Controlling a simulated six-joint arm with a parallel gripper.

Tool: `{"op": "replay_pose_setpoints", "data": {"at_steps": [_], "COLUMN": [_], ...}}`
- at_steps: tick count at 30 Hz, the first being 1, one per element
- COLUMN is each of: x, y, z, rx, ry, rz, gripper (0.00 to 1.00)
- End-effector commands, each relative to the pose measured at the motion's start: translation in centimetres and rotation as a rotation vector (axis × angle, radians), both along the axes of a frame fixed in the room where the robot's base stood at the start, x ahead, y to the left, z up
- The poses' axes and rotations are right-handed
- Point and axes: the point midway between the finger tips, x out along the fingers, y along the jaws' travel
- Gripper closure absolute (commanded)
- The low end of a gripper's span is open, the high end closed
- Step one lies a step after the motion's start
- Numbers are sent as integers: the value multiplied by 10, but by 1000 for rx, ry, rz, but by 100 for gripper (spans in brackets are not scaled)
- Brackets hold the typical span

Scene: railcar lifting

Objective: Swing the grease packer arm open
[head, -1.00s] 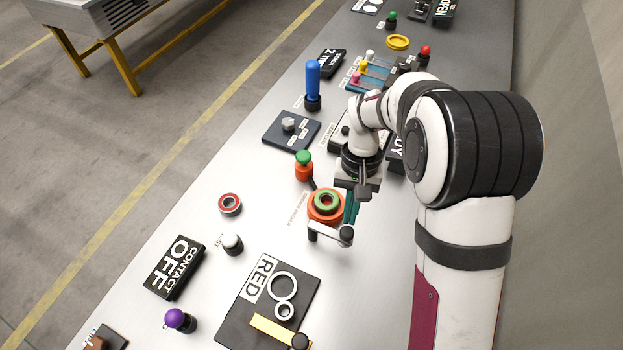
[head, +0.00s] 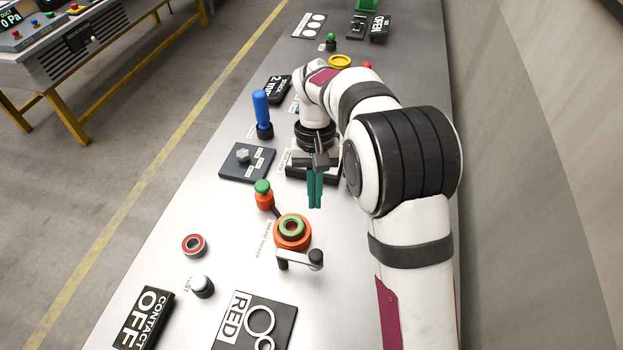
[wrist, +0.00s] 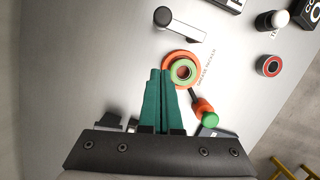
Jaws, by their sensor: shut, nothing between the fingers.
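The grease packer (head: 284,241) is an orange round base on the bench with a green-rimmed ring (head: 291,225) on top. Its grey arm (head: 298,259) is a short bar with a dark knob at its right end, lying across the near side of the base. In the wrist view the bar (wrist: 184,27) is beyond the orange base (wrist: 195,60), apart from it. My gripper (head: 315,205) has teal fingers, pressed together and empty, above the bench behind and right of the packer. The fingertips also show in the wrist view (wrist: 160,72), beside the ring in the picture.
An orange fitting with a green cap (head: 263,193) stands just behind the packer. A red-rimmed ring (head: 194,244) and a white knob (head: 202,286) are to the left. A RED panel (head: 255,325) lies in front. Clear bench is right of the packer.

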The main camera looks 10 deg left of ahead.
Motion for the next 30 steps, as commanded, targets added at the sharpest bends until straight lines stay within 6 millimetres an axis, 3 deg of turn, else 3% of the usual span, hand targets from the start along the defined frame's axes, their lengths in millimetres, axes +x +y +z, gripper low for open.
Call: {"op": "replay_pose_setpoints", "data": {"at_steps": [3, 7, 23, 26, 29, 30], "x": [5, 8, 9, -1, -40, -64], "y": [2, 3, 2, -18, -68, -90], "z": [21, 34, 39, 57, 92, 103], "rx": [0, 0, 0, 11, 38, 50], "ry": [-2, -1, 0, -15, -49, -65], "rz": [-1, 0, -2, -53, -203, -280], "gripper": [100, 100, 100, 100, 100, 100]}}
